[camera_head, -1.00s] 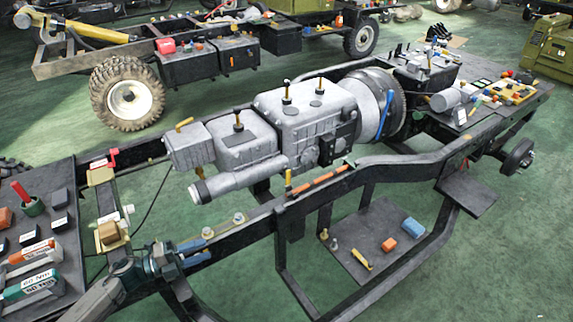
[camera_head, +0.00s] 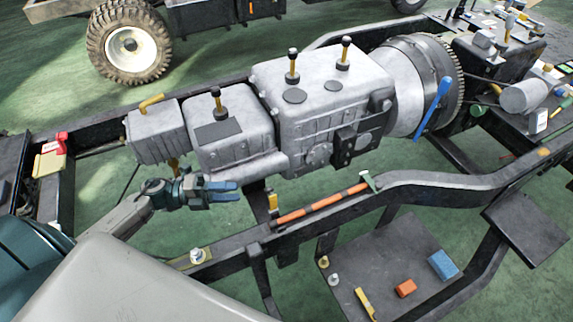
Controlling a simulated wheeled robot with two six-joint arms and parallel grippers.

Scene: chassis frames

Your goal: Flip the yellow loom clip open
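The yellow loom clip (camera_head: 272,202) is small and stands on the near frame rail, at the left end of an orange loom (camera_head: 322,204). I cannot tell its hinge position at this size. My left gripper (camera_head: 236,190) comes in from the left, its blue fingers pointing right toward the clip. The fingers look apart with nothing between them. The gripper is left of the clip and not touching it. My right gripper is not in view.
The grey gearbox and engine block (camera_head: 325,110) stands just behind the rail. A blue lever (camera_head: 432,108) leans at its right. A lower shelf (camera_head: 385,255) holds an orange block (camera_head: 405,288), a blue block (camera_head: 443,264) and a yellow piece (camera_head: 365,303). A bolt (camera_head: 197,256) sits on the near rail.

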